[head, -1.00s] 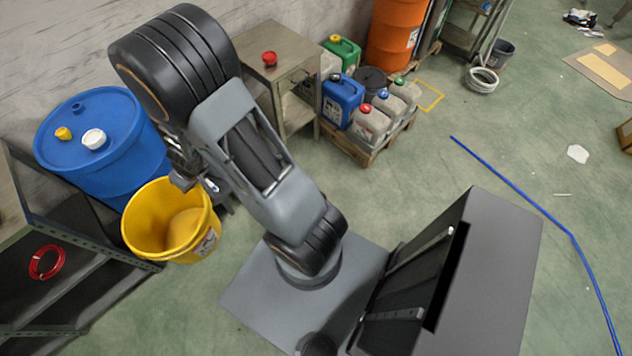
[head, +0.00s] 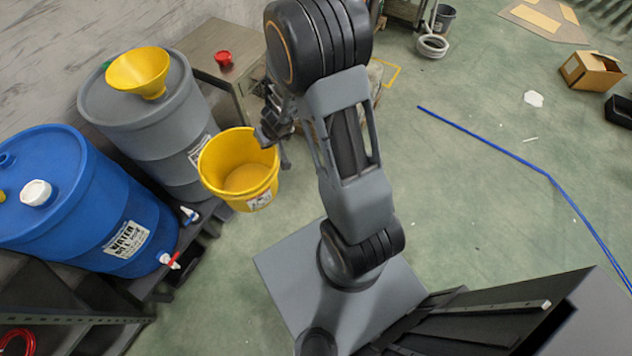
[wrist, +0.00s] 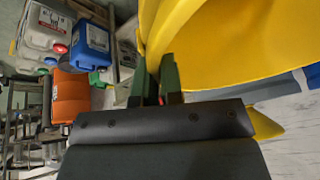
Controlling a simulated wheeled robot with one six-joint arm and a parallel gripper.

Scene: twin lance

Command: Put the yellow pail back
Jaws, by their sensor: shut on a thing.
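The yellow pail (head: 240,172) hangs in the air in front of the grey drum, with its open top toward the head camera. It holds a yellowish content or shows a yellow bottom; I cannot tell which. My gripper (head: 272,132) is shut on the pail's right rim. In the wrist view the fingers (wrist: 154,82) pinch the edge of the yellow pail (wrist: 225,45), which fills the upper right. The pail's underside is hidden there.
A metal cabinet (head: 215,45) with a red knob stands behind. A blue hose (head: 490,143) crosses open floor at right.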

